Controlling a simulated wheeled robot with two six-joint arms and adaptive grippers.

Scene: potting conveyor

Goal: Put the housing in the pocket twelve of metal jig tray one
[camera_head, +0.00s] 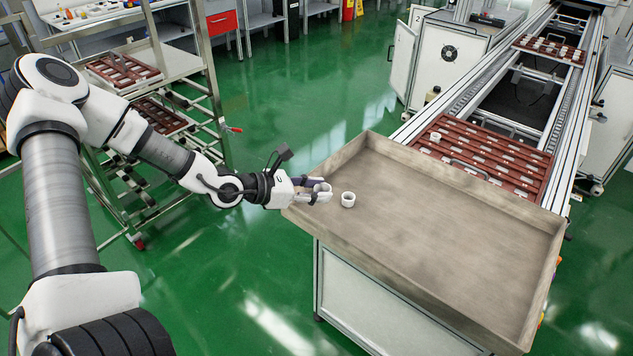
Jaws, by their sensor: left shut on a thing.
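My left gripper (318,191) is over the left part of a shallow grey-brown tray table (440,235). It is shut on a small whitish piece, apparently a housing (322,187), mostly hidden by the fingers. A second white, cup-shaped housing (348,199) stands upright on the tray table just right of the fingertips. A reddish-brown jig tray (490,143) with rows of pockets lies on the conveyor beyond the tray table. Its pocket numbers are too small to read. My right gripper is not in view.
The tray table has a raised rim (395,151), and most of its floor is clear. A small white part (435,136) is at the near jig tray's left end. Another jig tray (550,48) is farther along the conveyor. A rack with trays (123,68) stands at left.

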